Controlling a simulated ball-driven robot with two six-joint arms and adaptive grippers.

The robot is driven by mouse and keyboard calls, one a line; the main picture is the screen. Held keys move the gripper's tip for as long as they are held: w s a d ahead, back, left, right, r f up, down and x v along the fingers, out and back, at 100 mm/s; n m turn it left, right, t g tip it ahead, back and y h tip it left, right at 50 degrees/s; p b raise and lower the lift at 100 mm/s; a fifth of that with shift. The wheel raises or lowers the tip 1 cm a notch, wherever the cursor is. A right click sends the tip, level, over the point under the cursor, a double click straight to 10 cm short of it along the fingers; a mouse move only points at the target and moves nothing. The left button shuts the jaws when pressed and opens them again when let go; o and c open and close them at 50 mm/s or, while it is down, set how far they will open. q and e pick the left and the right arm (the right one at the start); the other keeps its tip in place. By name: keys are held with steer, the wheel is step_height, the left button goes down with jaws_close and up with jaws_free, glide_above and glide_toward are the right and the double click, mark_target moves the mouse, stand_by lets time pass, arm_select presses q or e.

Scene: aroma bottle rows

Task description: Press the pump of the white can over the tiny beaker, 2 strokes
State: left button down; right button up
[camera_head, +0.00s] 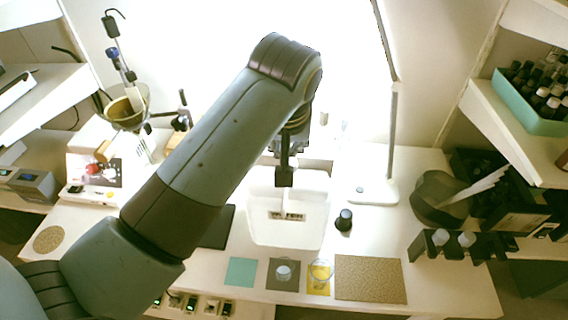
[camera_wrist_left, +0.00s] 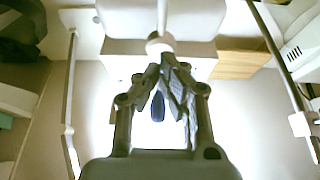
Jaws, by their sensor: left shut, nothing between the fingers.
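The white can (camera_head: 262,225), a large pale container with a small label on its front, stands mid-table in the head view. My left gripper (camera_head: 284,182) is shut and empty, pointing down over the can's top. It hides the pump in the head view. In the left wrist view the closed fingers (camera_wrist_left: 166,66) are just by a white round knob on a stem (camera_wrist_left: 157,40), perhaps the pump; I cannot tell whether they touch. A small clear beaker (camera_head: 284,271) stands on a grey mat in front of the can. A second clear vessel (camera_head: 320,272) stands on a yellow mat. My right gripper is out of view.
A dark-capped bottle (camera_head: 344,219) stands right of the can. A white stand with a tall post (camera_head: 373,192) is behind it. A teal mat (camera_head: 241,271) and a speckled brown mat (camera_head: 371,279) lie along the front. A dark rack (camera_head: 463,246) is at right.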

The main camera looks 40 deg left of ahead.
arm_select(q)
steer(key=shift+f+b, duration=0.45)
steer(key=shift+f, duration=1.1)
steer(key=shift+r, duration=0.2)
steer(key=shift+r+p, duration=0.6)
steer(key=shift+r, duration=0.85)
step_height(320, 180, up, 6)
